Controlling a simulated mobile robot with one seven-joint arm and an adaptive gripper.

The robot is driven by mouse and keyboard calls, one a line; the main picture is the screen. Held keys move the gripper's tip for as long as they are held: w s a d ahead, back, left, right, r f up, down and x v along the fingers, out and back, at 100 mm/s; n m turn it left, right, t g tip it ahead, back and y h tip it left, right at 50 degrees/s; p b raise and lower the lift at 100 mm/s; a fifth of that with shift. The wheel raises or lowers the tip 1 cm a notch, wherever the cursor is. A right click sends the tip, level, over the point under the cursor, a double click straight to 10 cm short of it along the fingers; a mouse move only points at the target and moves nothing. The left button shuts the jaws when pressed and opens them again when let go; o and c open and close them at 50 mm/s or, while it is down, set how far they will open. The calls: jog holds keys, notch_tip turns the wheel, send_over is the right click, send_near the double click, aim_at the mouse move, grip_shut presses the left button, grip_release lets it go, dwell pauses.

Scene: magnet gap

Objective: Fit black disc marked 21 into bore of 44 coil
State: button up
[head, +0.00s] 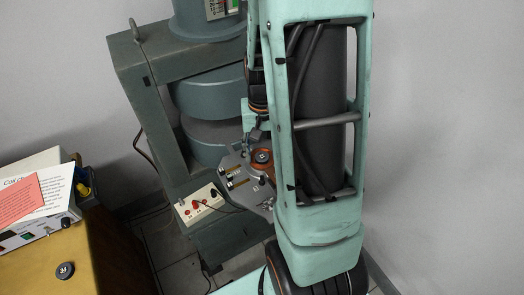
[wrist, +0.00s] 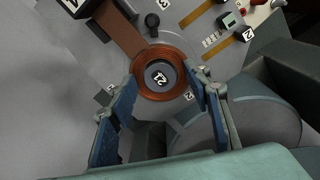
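In the head view the coil (head: 263,168) shows on a grey plate beside the magnet, partly behind my arm. I cannot read a 44 on the coil.
A large grey-green magnet (head: 207,95) stands left of my arm. The grey plate (head: 238,163) carries brass-coloured parts and small labels. Another black disc (head: 65,271) lies on a wooden cabinet (head: 108,258) at lower left.

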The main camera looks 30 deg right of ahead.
aim_at(262, 156)
jog(key=shift+r, duration=0.15)
notch_tip(262, 156, up, 12)
jog(key=p, duration=0.2)
jog(key=shift+r, duration=0.1)
dwell(0.6)
